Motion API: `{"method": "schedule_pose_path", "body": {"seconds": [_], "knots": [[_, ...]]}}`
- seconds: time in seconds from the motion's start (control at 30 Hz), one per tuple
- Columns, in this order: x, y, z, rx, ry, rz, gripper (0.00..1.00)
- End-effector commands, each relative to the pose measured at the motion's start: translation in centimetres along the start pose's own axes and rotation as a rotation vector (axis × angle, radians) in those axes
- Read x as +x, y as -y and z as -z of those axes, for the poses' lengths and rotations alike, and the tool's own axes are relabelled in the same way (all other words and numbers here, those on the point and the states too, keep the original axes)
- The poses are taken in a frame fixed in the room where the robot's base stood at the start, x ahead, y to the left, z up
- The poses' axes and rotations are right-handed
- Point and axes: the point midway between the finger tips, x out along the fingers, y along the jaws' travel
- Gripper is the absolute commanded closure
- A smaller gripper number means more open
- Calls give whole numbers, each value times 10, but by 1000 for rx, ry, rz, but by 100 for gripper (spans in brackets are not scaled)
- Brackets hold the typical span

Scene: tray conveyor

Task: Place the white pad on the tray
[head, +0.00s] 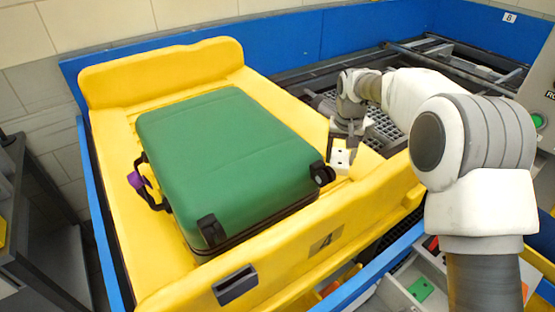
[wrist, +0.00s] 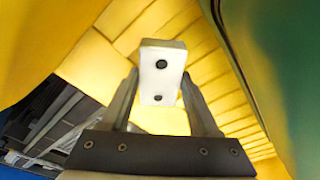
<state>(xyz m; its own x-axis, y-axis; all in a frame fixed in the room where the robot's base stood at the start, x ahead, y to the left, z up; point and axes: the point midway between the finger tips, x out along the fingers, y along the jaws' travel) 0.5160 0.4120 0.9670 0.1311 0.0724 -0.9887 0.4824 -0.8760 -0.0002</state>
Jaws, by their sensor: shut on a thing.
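The white pad (head: 343,157) is a small white block with dark round holes. It also shows in the wrist view (wrist: 162,60), between the fingertips of my gripper (wrist: 162,90). My gripper (head: 346,142) is shut on it and points down at the right side of the tray. The tray (head: 330,238) is large and yellow with raised ends. In the wrist view, the pad is over the tray's ribbed yellow floor (wrist: 215,75). I cannot tell whether the pad touches the tray.
A green suitcase (head: 225,155) lies in the tray, close to the left of my gripper. It has dark wheels and a purple tag (head: 138,180) by its handle. Blue side walls (head: 290,42) border the conveyor. A bin with small coloured pieces (head: 421,288) is at the lower right.

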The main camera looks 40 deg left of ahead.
Motion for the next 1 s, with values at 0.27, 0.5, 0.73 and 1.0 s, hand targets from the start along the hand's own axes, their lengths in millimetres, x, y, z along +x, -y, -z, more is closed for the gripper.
{"method": "schedule_pose_path", "body": {"seconds": [0.27,0.5,0.73,1.0], "knots": [[28,0,-5,0,3,-1,97],[56,0,-9,0,1,-1,97],[92,0,-14,-1,3,-1,97],[98,0,-15,-1,-1,0,97]]}}
